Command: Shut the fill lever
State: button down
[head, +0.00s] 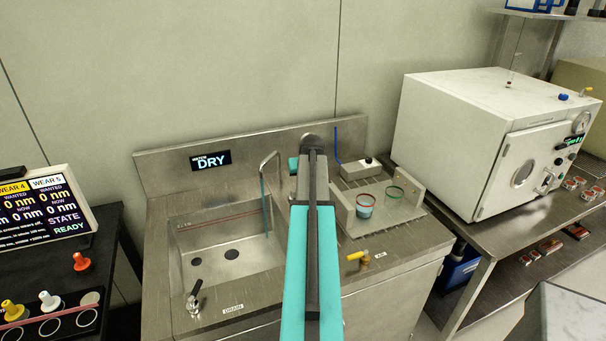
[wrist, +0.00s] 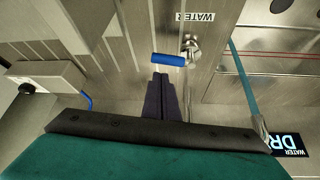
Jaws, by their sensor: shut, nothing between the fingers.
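In the wrist view a lever with a blue handle (wrist: 168,60) on a metal pivot (wrist: 191,47) stands beside a WATER label (wrist: 195,17). I take it for the fill lever. Its handle lies across the picture, pointing left from the pivot. My gripper (wrist: 161,77) is shut and empty, its tips just below the handle in the picture. I cannot tell whether they touch it. In the head view my arm hides this lever. A bluish strip (head: 265,207) hangs from the spout (head: 268,158) into the sink basin (head: 229,262). The display (head: 211,161) reads DRY.
A black drain lever (head: 193,298) stands at the sink's front left and a yellow lever (head: 358,255) at front right. A white oven (head: 490,140) is farther right.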

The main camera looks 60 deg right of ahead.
jog(key=shift+s+a+f, duration=0.25)
jog(key=shift+f, duration=0.05)
jog(key=shift+a, duration=0.25)
jog(key=shift+d, duration=0.2)
jog(key=shift+s+d, duration=0.1)
